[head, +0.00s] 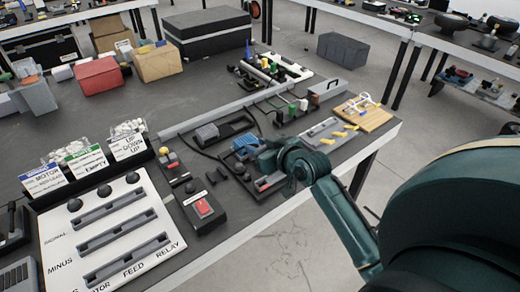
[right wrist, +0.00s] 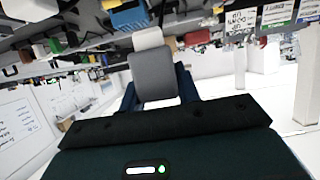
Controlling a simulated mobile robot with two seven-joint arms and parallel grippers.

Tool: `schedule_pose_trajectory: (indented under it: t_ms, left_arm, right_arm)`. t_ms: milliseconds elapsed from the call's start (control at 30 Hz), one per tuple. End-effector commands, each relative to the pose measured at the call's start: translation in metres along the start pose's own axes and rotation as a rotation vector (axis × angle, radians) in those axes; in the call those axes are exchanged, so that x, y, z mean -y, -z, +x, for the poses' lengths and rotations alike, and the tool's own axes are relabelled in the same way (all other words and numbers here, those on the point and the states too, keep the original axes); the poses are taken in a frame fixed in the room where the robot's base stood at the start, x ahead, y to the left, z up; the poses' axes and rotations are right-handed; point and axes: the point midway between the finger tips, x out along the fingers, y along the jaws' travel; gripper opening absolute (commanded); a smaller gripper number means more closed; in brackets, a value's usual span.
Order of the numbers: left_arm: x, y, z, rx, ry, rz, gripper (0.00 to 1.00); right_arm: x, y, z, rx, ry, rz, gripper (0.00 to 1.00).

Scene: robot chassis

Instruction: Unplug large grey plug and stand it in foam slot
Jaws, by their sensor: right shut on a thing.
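In the right wrist view a large grey plug (right wrist: 153,75) with a paler end sits between the dark blue fingers of my right gripper (right wrist: 158,92). The gripper is shut on it. In the head view my right gripper (head: 272,166) is low over the table's front right edge, and its fingers and the plug are mostly hidden by the wrist. A dark block with a grey piece on it (head: 207,131) lies left of the gripper; I cannot tell whether it is the foam. My left gripper is not in view.
A blue ribbed piece (head: 245,142) lies just behind the gripper. A box with a red switch (head: 204,208) is at its left. A low grey rail (head: 235,107) runs behind, and a wooden board (head: 362,113) lies to the right.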

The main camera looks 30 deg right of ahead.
Motion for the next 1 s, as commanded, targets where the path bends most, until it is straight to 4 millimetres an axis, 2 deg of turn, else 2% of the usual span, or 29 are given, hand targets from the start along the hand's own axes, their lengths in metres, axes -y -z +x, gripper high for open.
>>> schedule_pose_trajectory:
  t_ms: [267,1000]
  left_arm:
    - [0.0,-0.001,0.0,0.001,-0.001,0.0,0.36]
    - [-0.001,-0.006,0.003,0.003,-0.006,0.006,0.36]
  right_arm:
    - [0.005,0.001,0.007,-0.002,0.001,0.003,0.1]
    - [0.045,0.004,0.071,-0.002,0.001,0.003,0.1]
